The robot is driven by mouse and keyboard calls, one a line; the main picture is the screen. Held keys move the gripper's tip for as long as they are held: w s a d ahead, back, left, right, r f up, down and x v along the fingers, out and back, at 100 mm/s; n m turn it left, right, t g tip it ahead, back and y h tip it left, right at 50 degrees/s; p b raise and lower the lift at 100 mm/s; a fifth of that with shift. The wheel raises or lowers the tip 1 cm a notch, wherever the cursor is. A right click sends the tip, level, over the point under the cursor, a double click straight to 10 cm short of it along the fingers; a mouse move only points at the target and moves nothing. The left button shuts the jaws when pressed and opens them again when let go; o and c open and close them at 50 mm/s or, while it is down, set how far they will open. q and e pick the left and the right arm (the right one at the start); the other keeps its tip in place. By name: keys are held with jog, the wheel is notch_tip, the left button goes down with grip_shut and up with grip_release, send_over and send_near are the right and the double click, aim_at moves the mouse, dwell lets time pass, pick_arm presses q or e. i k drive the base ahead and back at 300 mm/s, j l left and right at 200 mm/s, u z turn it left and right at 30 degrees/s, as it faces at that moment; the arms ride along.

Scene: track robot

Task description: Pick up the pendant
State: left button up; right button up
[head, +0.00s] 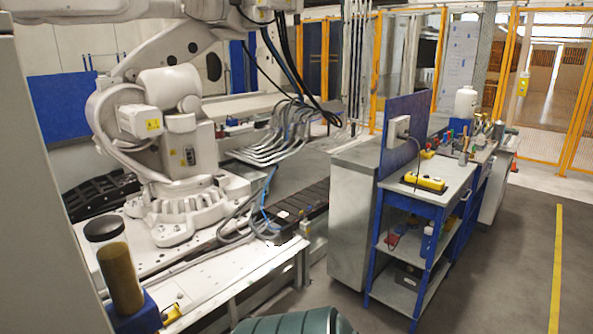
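A yellow hand-held box with dark and red spots, which looks like the pendant (425,182), lies flat on the grey top of a blue workbench (454,176) right of centre. A grey box-like device (398,128) is on the blue panel just behind it. Neither of my grippers is in the head view, so their distance from the pendant does not show.
A large white industrial robot (171,140) stands at left on a white platform. A grey cabinet (350,220) adjoins the bench's left side. Bottles and tools crowd the bench's far end. A dark green object (290,322) is at the bottom edge. Open floor (505,270) lies right.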

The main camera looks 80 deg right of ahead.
aim_at(430, 183)
jog(key=k+z, duration=0.1)
jog(key=z, duration=1.8)
jog(key=i+z, duration=0.1)
jog(key=z, duration=0.3)
jog(key=i+l+z, duration=0.1)
jog(key=z, duration=0.75)
jog(key=i+z, duration=0.1)
jog(key=z, duration=0.3)
jog(key=i+j+z, duration=0.2)
jog(key=i+j, duration=0.2)
jog(key=i+l, duration=0.25)
